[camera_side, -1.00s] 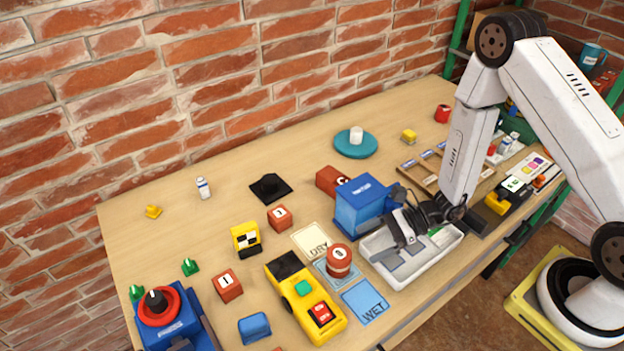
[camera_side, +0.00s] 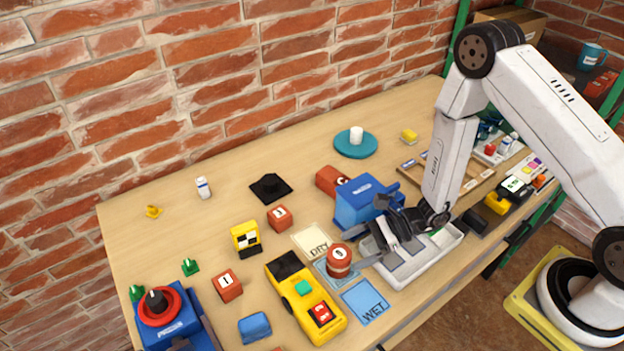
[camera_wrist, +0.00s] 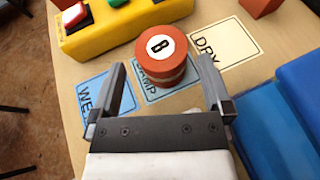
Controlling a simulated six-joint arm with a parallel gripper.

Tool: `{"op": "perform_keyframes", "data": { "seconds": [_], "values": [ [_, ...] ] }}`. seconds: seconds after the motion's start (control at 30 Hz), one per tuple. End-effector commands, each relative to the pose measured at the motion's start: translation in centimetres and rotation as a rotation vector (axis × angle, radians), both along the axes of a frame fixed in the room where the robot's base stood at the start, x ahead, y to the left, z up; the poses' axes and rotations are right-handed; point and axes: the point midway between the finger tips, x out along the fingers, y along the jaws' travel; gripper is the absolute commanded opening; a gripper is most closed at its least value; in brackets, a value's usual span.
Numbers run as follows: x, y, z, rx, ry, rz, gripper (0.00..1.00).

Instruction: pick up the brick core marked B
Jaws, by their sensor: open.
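The brick core marked B (camera_side: 339,260) is a short red-brown cylinder with a white label on top. It stands upright on the blue-grey DAMP card (camera_side: 322,271). In the wrist view the core (camera_wrist: 161,55) shows its letter B, ahead of the fingertips and between their lines. My gripper (camera_side: 359,256) is open and low, reaching in from the right, with its fingers close to the core. In the wrist view my gripper (camera_wrist: 168,82) has its fingers spread wide with nothing between them near the palm. I cannot tell whether a finger touches the core.
The DRY card (camera_side: 312,241) and WET card (camera_side: 365,302) lie either side of the DAMP card. A yellow device (camera_side: 305,300) with buttons stands left of the core. A blue machine (camera_side: 362,202) stands behind my gripper, and a white tray (camera_side: 410,268) lies beneath it.

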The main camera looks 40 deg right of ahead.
Motion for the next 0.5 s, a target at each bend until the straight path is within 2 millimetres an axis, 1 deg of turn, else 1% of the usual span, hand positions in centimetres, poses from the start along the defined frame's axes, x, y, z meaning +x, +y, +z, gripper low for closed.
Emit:
{"op": "perform_keyframes", "data": {
  "seconds": [0.3,0.5],
  "values": [
    [1.1,2.9,-1.1,0.000,0.000,0.003,1.00],
    [1.5,3.6,-1.4,0.000,0.000,0.000,1.00]
  ]
}}
